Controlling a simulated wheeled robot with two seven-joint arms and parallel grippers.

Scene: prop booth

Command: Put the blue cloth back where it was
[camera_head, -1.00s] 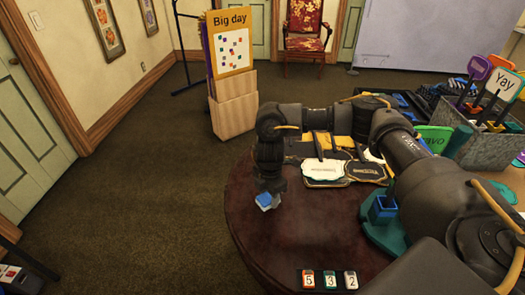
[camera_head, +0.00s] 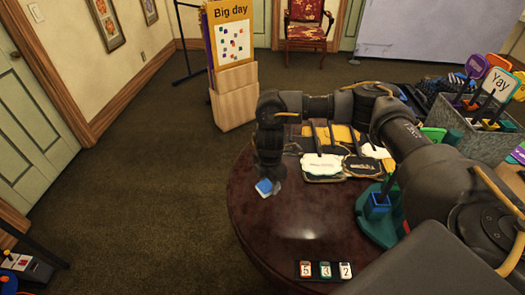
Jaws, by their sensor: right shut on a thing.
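My right gripper (camera_head: 267,183) reaches in from the right and points down over the left part of the round dark table. It is shut on a small blue thing with a pale edge, which looks like the blue cloth (camera_head: 264,187). The cloth shows just below the fingertips, near the table's left edge; I cannot tell whether it touches the tabletop. The fingers are small and partly hidden by the wrist. My left gripper is not in view.
The dark table (camera_head: 300,225) is clear in front of the gripper. Cream plaques (camera_head: 322,166), a teal stand with a blue cup (camera_head: 377,205) and number cards (camera_head: 325,270) are on it. A grey bin (camera_head: 480,140) holds signs. A "Big day" board (camera_head: 230,40) stands behind.

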